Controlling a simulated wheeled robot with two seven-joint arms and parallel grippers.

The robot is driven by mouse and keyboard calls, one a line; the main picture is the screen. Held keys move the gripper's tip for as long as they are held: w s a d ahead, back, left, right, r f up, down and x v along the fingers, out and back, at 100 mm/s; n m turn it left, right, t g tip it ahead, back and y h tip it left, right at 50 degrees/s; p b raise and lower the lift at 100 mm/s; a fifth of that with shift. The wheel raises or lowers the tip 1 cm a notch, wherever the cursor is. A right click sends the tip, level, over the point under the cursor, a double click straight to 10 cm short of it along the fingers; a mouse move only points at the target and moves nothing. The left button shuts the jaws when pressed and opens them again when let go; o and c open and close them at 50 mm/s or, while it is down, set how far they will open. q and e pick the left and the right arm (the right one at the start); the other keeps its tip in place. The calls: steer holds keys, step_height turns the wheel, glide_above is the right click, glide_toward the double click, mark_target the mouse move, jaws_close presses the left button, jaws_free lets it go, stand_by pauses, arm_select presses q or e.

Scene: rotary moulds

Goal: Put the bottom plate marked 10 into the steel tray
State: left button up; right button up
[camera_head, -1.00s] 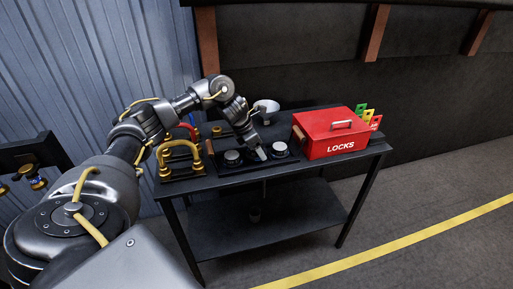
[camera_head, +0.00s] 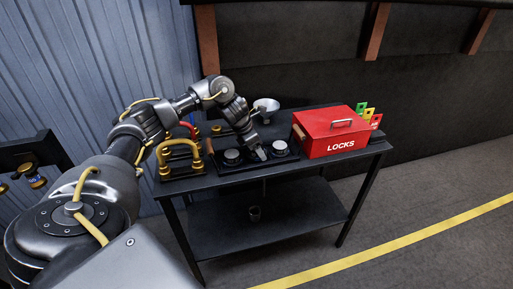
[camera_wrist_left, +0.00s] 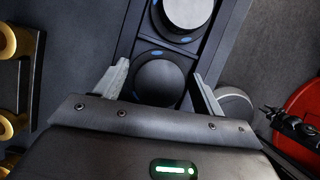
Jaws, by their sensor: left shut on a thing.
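My left gripper (camera_head: 262,153) is down at the dark tray with the wooden handles (camera_head: 210,147) on the table. In the left wrist view, the fingers of my left gripper (camera_wrist_left: 160,88) stand on either side of a dark round plate (camera_wrist_left: 160,80) and are shut on it, low over the tray (camera_wrist_left: 123,45). Another round piece with a pale top (camera_wrist_left: 187,10) sits farther along the tray. I cannot read any number 10. My right gripper is not in view.
A red LOCKS box (camera_head: 335,131) stands close to the right of the tray, with coloured tags behind it. Brass-coloured handles (camera_head: 180,155) stand to the left. A pale metal bowl or funnel (camera_head: 267,104) is behind the gripper. A lower shelf (camera_head: 270,222) is mostly clear.

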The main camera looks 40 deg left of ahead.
arm_select(q)
steer(key=shift+s+f+b, duration=0.15)
steer(key=shift+f+b, duration=0.15)
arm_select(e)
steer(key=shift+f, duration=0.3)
arm_select(q)
steer(key=shift+s+d+f, duration=0.1)
steer(key=shift+s+f, duration=0.1)
steer(key=shift+f, duration=0.05)
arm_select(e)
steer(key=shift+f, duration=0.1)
arm_select(q)
steer(key=o, duration=1.1)
steer(key=shift+c, duration=0.2)
steer(key=shift+o, duration=0.2)
steer(key=shift+f, duration=0.15)
steer(key=shift+s+r, duration=0.1)
steer(key=shift+r, duration=0.25)
steer(key=shift+o, duration=0.7)
steer(key=v, duration=0.5)
steer(key=shift+w+r+b, duration=0.1)
steer(key=shift+w+b, duration=0.2)
steer(key=shift+b, duration=0.05)
steer(key=p+v, duration=0.1)
steer(key=v, duration=0.5)
steer(key=shift+p, duration=0.35)
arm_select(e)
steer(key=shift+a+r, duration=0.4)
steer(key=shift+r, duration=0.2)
